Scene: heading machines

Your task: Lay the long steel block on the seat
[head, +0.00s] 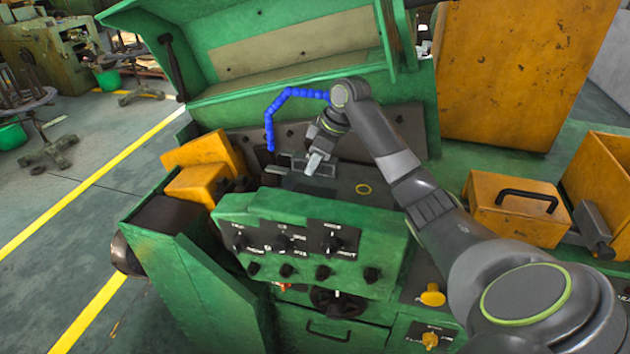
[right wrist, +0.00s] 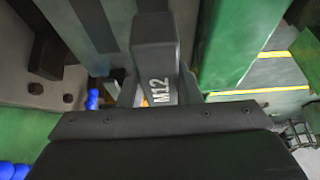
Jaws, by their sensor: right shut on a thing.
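My right gripper (head: 312,158) reaches down into the green machine's open bay, in the middle of the head view. In the right wrist view it is shut on a grey steel block (right wrist: 155,65) marked "M12", which sticks out ahead of the gripper. In the head view a pale grey piece (head: 315,163) shows at the gripper's tip; I cannot tell whether it is the block or a finger. Below lies a dark flat surface (head: 340,188) with a yellow ring mark; I cannot tell whether it is the seat. Contact between block and machine is unclear. My left gripper is not in view.
A green control panel (head: 310,240) with knobs stands in front of the bay. A blue jointed hose (head: 270,120) arches beside the gripper. Yellow blocks (head: 205,170) stand left, and a yellow box with a black handle (head: 515,208) sits right. The raised green cover (head: 270,50) is behind.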

